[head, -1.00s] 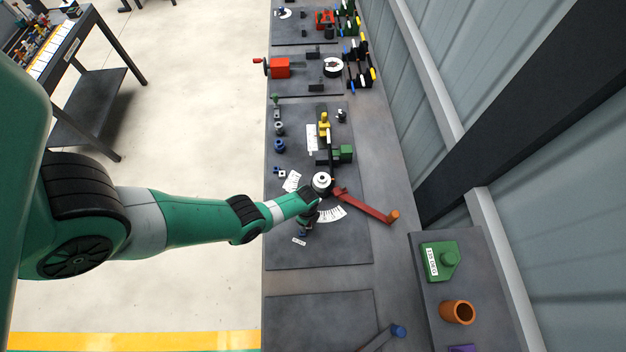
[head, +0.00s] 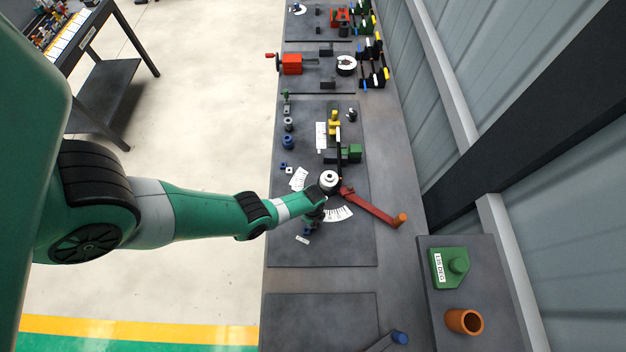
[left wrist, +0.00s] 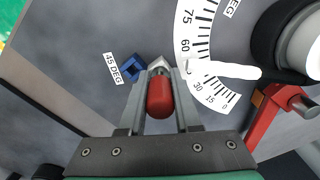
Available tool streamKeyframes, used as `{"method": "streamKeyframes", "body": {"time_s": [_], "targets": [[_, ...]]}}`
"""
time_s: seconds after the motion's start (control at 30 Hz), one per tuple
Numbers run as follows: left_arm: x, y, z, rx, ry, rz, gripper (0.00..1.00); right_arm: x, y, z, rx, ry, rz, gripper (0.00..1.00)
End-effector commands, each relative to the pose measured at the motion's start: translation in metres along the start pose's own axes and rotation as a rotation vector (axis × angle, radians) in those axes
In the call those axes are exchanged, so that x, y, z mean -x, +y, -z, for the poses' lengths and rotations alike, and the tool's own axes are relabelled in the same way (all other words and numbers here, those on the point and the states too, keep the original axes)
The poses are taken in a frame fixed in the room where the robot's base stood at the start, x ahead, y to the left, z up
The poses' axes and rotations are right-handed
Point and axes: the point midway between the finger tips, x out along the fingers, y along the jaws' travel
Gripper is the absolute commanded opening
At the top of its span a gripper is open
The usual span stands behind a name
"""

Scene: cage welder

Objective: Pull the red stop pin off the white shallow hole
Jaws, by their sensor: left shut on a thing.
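The red stop pin (left wrist: 160,100) sits between the two fingers of my left gripper (left wrist: 159,82) in the left wrist view, and the fingers are shut on it. A pale white-grey piece (left wrist: 160,63) shows just beyond the fingertips, by the pin's far end. I cannot tell whether it is the white shallow hole's rim, nor whether the pin is still seated. A blue block (left wrist: 125,69) lies just left of the fingertips, near a "45 DEG" label (left wrist: 122,68). In the head view my left gripper (head: 314,218) is low over the bench plate. My right gripper is not in view.
A white angle scale (left wrist: 205,40) with a white pointer (left wrist: 228,70) lies right of the fingers. A red lever (head: 370,207) with an orange end reaches right from the round hub (head: 328,180). A green block (head: 351,153) stands behind. The front plate (head: 320,315) is mostly clear.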

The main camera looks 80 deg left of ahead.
Motion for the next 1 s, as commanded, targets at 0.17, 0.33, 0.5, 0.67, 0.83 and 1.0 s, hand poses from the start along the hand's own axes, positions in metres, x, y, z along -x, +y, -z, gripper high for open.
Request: {"method": "streamKeyframes", "body": {"time_s": [0.17, 0.33, 0.5, 0.67, 0.83, 1.0], "targets": [[0.0, 0.0, 0.0, 0.0, 0.0, 0.0, 0.04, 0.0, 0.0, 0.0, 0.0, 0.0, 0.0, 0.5], [0.0, 0.0, 0.0, 0.0, 0.0, 0.0, 0.0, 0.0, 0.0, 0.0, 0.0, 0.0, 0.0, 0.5], [0.0, 0.0, 0.0, 0.0, 0.0, 0.0, 0.51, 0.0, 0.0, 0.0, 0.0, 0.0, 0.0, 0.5], [0.0, 0.0, 0.0, 0.0, 0.0, 0.0, 0.66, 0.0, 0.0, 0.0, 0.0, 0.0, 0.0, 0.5], [0.0, 0.0, 0.0, 0.0, 0.0, 0.0, 0.66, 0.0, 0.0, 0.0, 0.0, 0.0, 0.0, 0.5], [0.011, 0.0, 0.001, -0.001, 0.0, 0.0, 0.66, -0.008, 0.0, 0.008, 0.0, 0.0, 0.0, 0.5]]}}
